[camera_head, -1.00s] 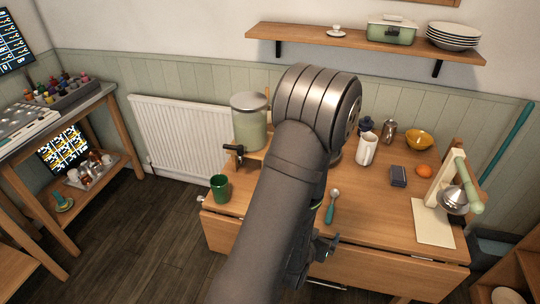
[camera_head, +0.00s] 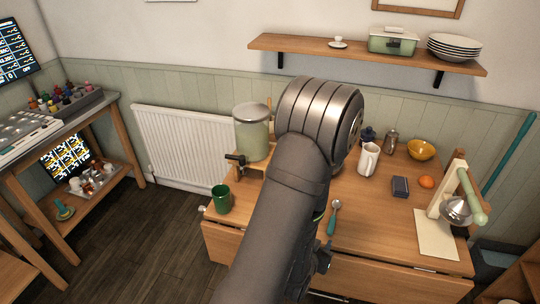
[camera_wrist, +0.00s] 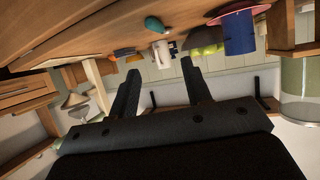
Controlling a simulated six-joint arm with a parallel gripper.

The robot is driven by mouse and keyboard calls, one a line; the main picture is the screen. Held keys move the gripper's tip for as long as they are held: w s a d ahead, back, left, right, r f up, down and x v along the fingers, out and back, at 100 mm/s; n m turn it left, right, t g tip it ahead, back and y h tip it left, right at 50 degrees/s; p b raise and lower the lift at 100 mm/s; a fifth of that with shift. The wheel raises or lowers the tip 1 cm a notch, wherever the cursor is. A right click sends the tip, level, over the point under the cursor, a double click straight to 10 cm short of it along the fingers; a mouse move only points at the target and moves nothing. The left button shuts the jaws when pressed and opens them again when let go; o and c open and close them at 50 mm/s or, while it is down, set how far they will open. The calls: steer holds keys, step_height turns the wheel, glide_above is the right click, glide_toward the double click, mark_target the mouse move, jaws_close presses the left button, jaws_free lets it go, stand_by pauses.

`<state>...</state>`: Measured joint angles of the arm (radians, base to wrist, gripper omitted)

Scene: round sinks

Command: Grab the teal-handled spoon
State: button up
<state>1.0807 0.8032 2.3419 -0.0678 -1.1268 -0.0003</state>
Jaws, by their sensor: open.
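The teal-handled spoon (camera_head: 333,218) lies on the wooden table, right of my arm in the head view. Its metal bowl points away toward the back and its teal handle toward the front edge. In the wrist view, which is upside down, a rounded teal shape (camera_wrist: 154,24) on the table looks like the end of its handle. My gripper (camera_wrist: 160,66) is open and empty, its two dark fingers apart. In the head view my arm hides most of the gripper; a small part shows near the table's front edge, left of and below the spoon.
A white mug (camera_head: 368,159), dark box (camera_head: 400,187), orange (camera_head: 426,182) and yellow bowl (camera_head: 421,150) stand behind and right of the spoon. A lamp-like stand (camera_head: 457,208) is at right. A green cup (camera_head: 221,198) and glass dispenser (camera_head: 251,133) are at left.

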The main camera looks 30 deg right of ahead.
steer(key=n+g+y, duration=0.2)
steer(key=g+y, duration=0.2)
steer(key=y, duration=0.3)
glide_toward(334, 218)
steer(key=x, duration=0.3)
steer(key=shift+w, duration=0.4)
steer(key=shift+s+x, duration=0.15)
steer(key=shift+x, duration=1.2)
steer(key=shift+s+x, duration=0.15)
steer(key=shift+x, duration=1.15)
steer(key=shift+f, duration=0.1)
jaws_close()
